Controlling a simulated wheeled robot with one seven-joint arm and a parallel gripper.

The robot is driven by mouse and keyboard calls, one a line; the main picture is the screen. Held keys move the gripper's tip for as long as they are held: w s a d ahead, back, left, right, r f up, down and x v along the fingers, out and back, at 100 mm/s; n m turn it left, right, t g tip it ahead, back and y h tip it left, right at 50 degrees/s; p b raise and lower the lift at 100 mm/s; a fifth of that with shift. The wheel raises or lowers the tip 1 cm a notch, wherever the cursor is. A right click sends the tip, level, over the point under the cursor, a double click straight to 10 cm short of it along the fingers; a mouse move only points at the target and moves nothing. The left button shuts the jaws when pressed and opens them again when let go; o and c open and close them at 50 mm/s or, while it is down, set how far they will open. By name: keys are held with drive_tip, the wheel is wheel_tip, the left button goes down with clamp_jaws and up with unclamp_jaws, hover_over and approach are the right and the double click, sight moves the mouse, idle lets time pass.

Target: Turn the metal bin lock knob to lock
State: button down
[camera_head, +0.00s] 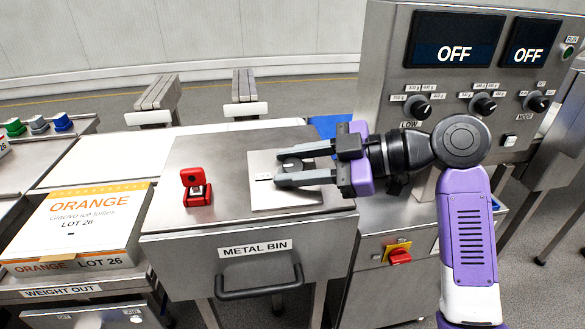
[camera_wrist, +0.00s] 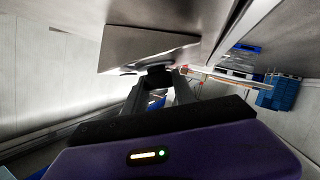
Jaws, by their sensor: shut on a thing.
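The metal bin (camera_head: 254,262) is a steel cabinet with a black drawer handle and a "METAL BIN" label. A pale square plate (camera_head: 262,199) is on its top. The lock knob (camera_head: 292,163) is on this plate, between the fingers of my gripper (camera_head: 280,167). In the wrist view the knob (camera_wrist: 157,72) shows as a dark piece at the fingertips, beside the plate (camera_wrist: 150,45). My gripper is shut on the knob. The fingers hide part of the knob and of the plate's markings, so its exact angle is hard to tell.
A red device (camera_head: 195,187) stands left of the plate on the bin top. An orange-labelled lolly box (camera_head: 75,225) is at the left. A control panel (camera_head: 470,75) with knobs and "OFF" displays rises at the right. A red switch (camera_head: 399,256) is below it.

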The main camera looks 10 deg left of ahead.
drive_tip(key=shift+f, duration=0.1)
idle(0.3)
drive_tip(key=c, duration=1)
unclamp_jaws()
drive_tip(key=v, duration=0.7)
drive_tip(key=shift+d, duration=0.35)
